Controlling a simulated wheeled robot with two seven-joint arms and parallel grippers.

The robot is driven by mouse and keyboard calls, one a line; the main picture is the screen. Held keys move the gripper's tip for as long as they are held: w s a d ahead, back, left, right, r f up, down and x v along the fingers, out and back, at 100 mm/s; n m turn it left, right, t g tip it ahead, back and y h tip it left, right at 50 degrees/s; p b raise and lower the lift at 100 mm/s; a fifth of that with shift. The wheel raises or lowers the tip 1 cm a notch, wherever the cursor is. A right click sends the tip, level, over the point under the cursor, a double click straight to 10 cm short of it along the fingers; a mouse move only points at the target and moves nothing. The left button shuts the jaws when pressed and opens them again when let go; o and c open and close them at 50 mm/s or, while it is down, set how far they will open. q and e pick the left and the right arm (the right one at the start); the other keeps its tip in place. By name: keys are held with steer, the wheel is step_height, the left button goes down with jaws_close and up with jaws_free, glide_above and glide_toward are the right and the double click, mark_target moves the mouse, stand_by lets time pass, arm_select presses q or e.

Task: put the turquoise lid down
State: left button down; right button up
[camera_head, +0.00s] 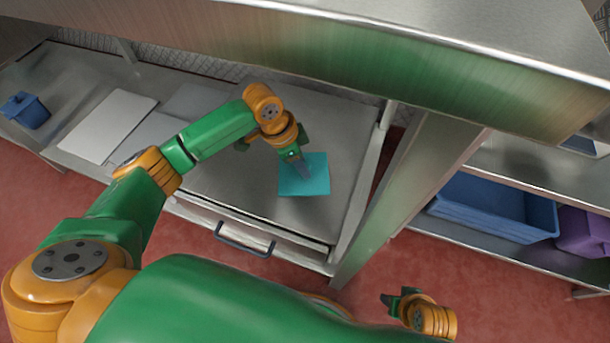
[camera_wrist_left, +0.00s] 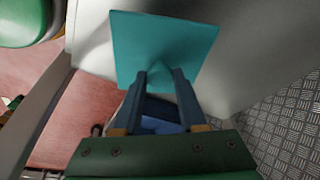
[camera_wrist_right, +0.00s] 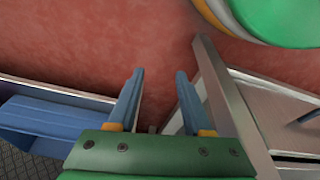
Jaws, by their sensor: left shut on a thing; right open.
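The turquoise lid (camera_head: 312,183) is a flat square plate above or on the metal worktop; whether it touches the surface is hard to tell. My left gripper (camera_head: 303,167) is shut on it from above. My right gripper (camera_wrist_right: 160,73) is open and empty over the red floor. It also shows at the bottom of the head view.
The metal worktop (camera_head: 235,190) is bare around the lid. White boards (camera_head: 107,125) and a small blue container (camera_head: 25,110) lie at the left. A steel post (camera_head: 385,220) stands right of the worktop. A blue crate (camera_head: 490,212) and a purple one (camera_head: 583,232) sit on a shelf.

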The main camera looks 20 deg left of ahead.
arm_select(q)
steer(key=x, duration=0.1)
steer(key=b+x, duration=0.2)
steer(key=x, duration=0.1)
steer(key=shift+s+f, duration=0.15)
steer(key=shift+s, duration=0.1)
arm_select(e)
steer(key=w+v, duration=0.1)
steer(key=v, duration=0.5)
steer(key=shift+r, duration=0.4)
steer(key=shift+w+a, duration=0.1)
steer(key=shift+w, duration=0.05)
arm_select(q)
steer(key=shift+c, duration=2.4)
jaws_free()
steer(key=shift+f, duration=0.1)
